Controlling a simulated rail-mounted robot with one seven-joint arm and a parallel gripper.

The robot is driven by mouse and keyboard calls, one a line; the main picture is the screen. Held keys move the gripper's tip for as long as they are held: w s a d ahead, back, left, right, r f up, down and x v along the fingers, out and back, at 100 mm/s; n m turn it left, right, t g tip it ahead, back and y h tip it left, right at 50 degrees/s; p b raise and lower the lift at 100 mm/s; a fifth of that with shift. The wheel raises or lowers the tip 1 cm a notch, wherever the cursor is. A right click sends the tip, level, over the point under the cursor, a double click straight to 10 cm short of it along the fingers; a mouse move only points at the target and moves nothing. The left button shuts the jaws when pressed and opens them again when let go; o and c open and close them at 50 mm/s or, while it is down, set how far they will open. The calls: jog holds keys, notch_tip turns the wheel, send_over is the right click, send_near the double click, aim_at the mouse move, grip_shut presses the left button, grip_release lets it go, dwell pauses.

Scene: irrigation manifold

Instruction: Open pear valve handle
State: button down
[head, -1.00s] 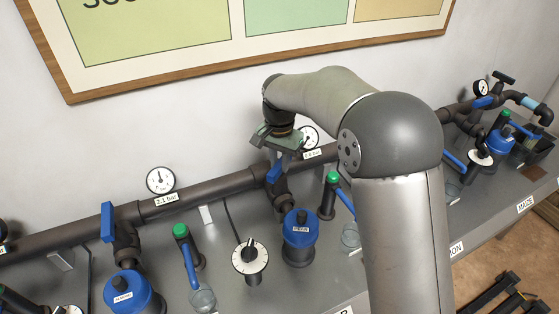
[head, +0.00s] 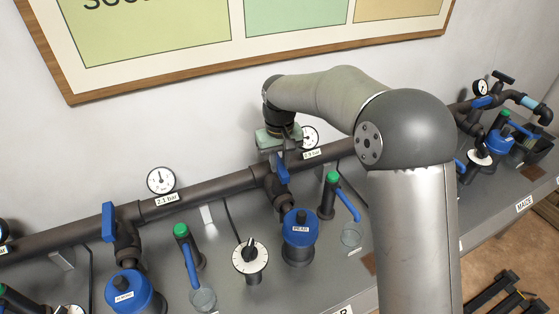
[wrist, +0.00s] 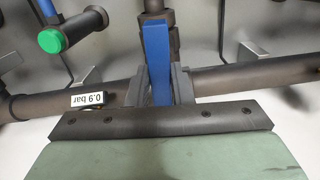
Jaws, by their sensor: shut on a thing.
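The pear valve handle (head: 283,170) is a blue lever on the branch valve that drops from the dark main pipe, above the blue-capped canister (head: 300,230) labelled PEAR. My gripper (head: 281,154) is at the lever's upper part, reaching down from above. In the wrist view the blue handle (wrist: 158,65) stands between the two grey fingers of my gripper (wrist: 159,88), which are shut on it. There the lever looks roughly in line with the branch pipe. The fingertips are partly hidden in the head view.
A pressure gauge (head: 309,137) sits close to the right of my gripper; its label (wrist: 87,98) reads 0.9 bar. A green-capped fitting (head: 331,180) with a blue lever stands at right. A similar valve with blue handle (head: 107,222) is at left. The wall is close behind.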

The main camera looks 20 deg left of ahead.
aim_at(280, 164)
jog(key=shift+n, duration=0.6)
jog(key=c, duration=1.3)
grip_release()
jog(key=shift+r, duration=0.1)
notch_tip(280, 164, up, 17)
jog(key=shift+r, duration=0.2)
